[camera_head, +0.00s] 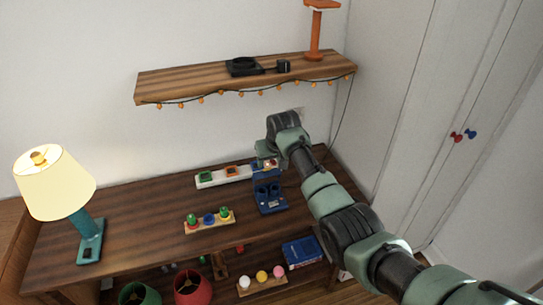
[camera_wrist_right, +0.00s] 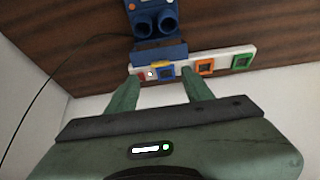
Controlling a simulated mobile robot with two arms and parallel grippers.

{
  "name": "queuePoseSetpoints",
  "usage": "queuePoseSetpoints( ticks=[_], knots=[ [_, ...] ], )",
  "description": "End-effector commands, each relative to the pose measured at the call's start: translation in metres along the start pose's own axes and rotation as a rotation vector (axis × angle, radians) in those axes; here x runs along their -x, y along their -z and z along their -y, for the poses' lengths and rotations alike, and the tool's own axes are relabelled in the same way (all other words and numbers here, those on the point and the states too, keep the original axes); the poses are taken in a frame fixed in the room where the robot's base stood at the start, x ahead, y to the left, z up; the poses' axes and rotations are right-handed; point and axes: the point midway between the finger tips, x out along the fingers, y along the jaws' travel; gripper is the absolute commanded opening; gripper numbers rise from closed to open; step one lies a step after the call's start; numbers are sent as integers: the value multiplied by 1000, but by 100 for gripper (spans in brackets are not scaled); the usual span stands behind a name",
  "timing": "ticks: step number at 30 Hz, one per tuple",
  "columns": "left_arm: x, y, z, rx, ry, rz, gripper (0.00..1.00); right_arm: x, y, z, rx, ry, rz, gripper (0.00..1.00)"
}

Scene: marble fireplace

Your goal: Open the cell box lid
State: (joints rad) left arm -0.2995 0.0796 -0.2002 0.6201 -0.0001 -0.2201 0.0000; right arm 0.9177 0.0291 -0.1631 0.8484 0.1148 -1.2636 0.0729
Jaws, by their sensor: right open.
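The blue cell box (camera_head: 270,203) stands on the wooden desk, below and in front of my right gripper in the head view. Its two round wells are exposed. A blue panel that looks like its lid (camera_wrist_right: 163,50) stands raised at the box's rear edge, partly covered by my gripper in the head view. The box also shows upside down at the top of the right wrist view (camera_wrist_right: 155,18). My right gripper (camera_wrist_right: 160,80) is open and empty, its fingers apart just behind the raised panel; I cannot tell whether they touch it. My left gripper is not in view.
A white strip with coloured sockets (camera_head: 210,179) lies behind the box. A small board with coloured pieces (camera_head: 209,221) and a lamp (camera_head: 56,195) stand to the left. A shelf (camera_head: 190,83) hangs above. The desk's left middle is clear.

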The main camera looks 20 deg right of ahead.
Motion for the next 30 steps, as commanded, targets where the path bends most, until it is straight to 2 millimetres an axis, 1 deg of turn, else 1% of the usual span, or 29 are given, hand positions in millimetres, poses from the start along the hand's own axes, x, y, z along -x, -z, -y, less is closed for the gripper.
queuePoseSetpoints(
  ticks=[3,7,11,17,18,20,21,22,23,24,26,27,29,30],
  knots=[
    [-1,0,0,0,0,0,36,14,0,0,0,0,-2,51],
    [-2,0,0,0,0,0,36,25,0,0,1,0,-1,51],
    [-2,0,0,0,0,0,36,30,0,0,0,0,1,51],
    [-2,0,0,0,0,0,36,30,0,0,0,0,1,51],
    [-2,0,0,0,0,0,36,30,0,0,0,0,1,48],
    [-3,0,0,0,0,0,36,29,-1,-2,8,-4,-2,31],
    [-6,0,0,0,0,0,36,28,-1,-5,27,-13,-10,20],
    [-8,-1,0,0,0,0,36,26,-1,-10,55,-26,-21,12],
    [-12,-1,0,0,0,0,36,23,-2,-17,94,-44,-35,4],
    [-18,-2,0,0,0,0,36,20,-2,-28,167,-77,-59,0],
    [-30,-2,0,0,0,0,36,16,-2,-49,326,-147,-102,0],
    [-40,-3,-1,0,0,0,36,14,-2,-64,461,-207,-132,0],
    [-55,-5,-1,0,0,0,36,12,-3,-83,698,-311,-169,0],
    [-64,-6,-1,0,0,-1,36,12,-5,-93,870,-386,-183,0]
  ],
)
